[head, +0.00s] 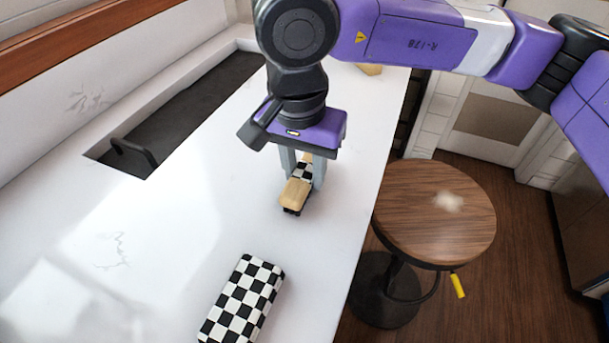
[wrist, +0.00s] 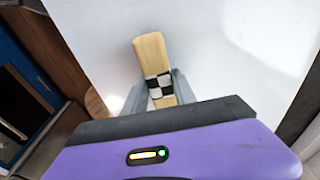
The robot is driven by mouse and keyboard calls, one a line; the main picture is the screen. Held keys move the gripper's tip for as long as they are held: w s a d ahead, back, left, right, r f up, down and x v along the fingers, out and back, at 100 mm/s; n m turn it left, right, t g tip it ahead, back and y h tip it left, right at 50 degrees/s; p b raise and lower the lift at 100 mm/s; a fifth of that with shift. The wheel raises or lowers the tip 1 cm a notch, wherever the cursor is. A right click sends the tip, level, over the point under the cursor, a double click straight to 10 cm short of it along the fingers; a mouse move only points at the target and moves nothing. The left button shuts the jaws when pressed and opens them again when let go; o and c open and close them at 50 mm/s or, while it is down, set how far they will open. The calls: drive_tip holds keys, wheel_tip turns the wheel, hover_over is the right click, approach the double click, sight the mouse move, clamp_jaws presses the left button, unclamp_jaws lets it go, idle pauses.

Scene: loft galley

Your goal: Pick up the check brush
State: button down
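The check brush (head: 296,193) has a pale wooden body with a black-and-white checked band and dark bristles beneath. In the head view it is at the middle of the white counter, below my gripper (head: 304,172). My gripper points down, one finger on each side of the checked band. In the wrist view the brush (wrist: 151,53) runs between the fingertips (wrist: 160,86), which appear to press on both its sides. Its near end is hidden by my gripper's body. I cannot clearly tell whether the bristles touch the counter.
A black-and-white checked box-like block (head: 242,301) lies on the counter (head: 150,250) nearer the front. A dark sunken sink (head: 190,105) with a black tap (head: 133,152) is at left. A round wooden stool (head: 436,212) stands beyond the counter's right edge.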

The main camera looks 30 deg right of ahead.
sight(304, 170)
drive_tip(key=shift+r, duration=0.1)
wheel_tip(304, 170, up, 20)
drive_tip(key=shift+b, duration=0.45)
idle(0.3)
